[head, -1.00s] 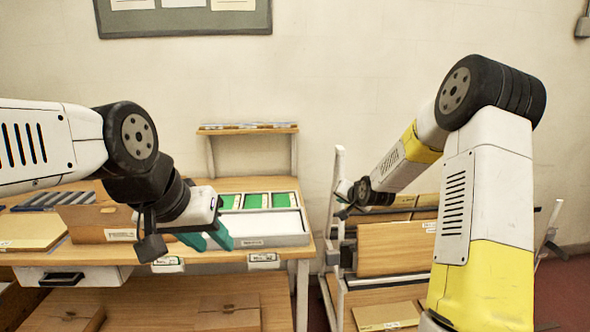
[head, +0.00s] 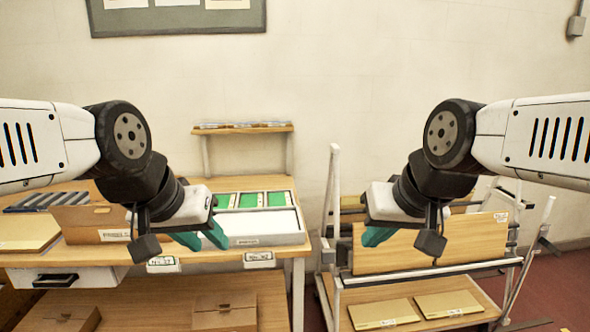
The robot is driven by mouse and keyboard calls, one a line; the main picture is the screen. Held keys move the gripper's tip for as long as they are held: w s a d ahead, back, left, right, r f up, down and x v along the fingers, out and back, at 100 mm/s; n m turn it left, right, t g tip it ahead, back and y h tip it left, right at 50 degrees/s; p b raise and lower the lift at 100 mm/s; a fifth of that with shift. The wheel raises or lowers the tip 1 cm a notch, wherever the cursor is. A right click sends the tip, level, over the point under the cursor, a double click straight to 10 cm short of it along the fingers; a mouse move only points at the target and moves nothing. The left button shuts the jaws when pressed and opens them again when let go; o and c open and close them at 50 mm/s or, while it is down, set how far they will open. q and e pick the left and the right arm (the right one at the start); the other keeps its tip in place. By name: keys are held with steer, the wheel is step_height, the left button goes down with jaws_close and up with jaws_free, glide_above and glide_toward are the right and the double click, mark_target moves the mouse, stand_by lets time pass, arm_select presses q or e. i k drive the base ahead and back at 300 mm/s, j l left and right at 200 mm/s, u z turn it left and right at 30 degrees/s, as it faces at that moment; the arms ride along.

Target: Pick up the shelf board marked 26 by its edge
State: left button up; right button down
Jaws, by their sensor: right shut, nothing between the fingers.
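A wide wooden board (head: 470,238) stands on its long edge on the white-framed rack (head: 334,190) at right. It has a small white label (head: 501,217) at its upper right, too small to read, so I cannot tell if it is board 26. My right gripper (head: 378,236) appears in front of the board's left part, its teal fingers together with nothing between them. Its arm hides some of the board. My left gripper (head: 203,240) is in front of the workbench (head: 230,184), teal fingers apart and empty.
Two flat labelled packages (head: 384,313) (head: 449,304) lie on the rack's lower shelf. The bench holds a grey tray with green compartments (head: 289,225) and a cardboard box (head: 85,236). Another box (head: 226,312) sits on its lower shelf.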

mark_target(478, 236)
steer(key=z, duration=1.4)
steer(key=i, duration=1.25)
steer(key=i+l+u, duration=0.1)
steer(key=i, duration=1.15)
